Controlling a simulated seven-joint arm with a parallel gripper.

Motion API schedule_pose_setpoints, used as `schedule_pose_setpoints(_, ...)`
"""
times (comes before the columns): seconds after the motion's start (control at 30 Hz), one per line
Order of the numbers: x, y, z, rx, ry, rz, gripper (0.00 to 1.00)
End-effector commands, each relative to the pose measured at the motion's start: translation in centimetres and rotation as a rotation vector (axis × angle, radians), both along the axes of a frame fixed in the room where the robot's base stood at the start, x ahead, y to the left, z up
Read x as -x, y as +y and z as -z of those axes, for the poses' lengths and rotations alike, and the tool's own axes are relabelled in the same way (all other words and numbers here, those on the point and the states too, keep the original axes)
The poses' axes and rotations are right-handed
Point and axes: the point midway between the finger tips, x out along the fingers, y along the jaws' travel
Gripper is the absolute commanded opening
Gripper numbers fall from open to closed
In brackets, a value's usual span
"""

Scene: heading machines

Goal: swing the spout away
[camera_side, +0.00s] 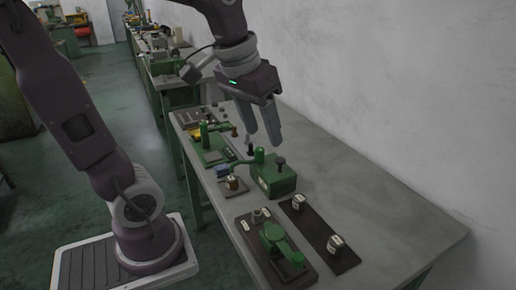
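A green box-shaped machine (274,178) with a black knob on top stands on the grey bench. A green arm that looks like its spout (244,162) reaches left from it, with a blue piece (222,170) at its far end. This end is above or beside a small dark plate (234,188) carrying a brownish block; I cannot tell which. My gripper (263,137) is open and empty, fingers pointing down, above and behind the green machine. It appears apart from the spout.
A green fixture (274,240) on a dark plate stands in front, beside a dark strip (320,236) with two small knobs. Another green device (205,140) with a raised arm stands farther back. The bench (400,220) is bare on the right, alongside a white wall.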

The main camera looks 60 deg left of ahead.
Motion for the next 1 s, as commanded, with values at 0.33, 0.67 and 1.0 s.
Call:
schedule_pose_setpoints(0.33, -11.4, 20.4, 10.1, 0.128, 0.27, -0.465, 0.5)
schedule_pose_setpoints(0.67, -11.5, 23.0, 15.8, 0.149, 0.303, -0.517, 0.5)
schedule_pose_setpoints(1.0, -11.6, 23.0, 19.5, 0.146, 0.298, -0.514, 0.5)
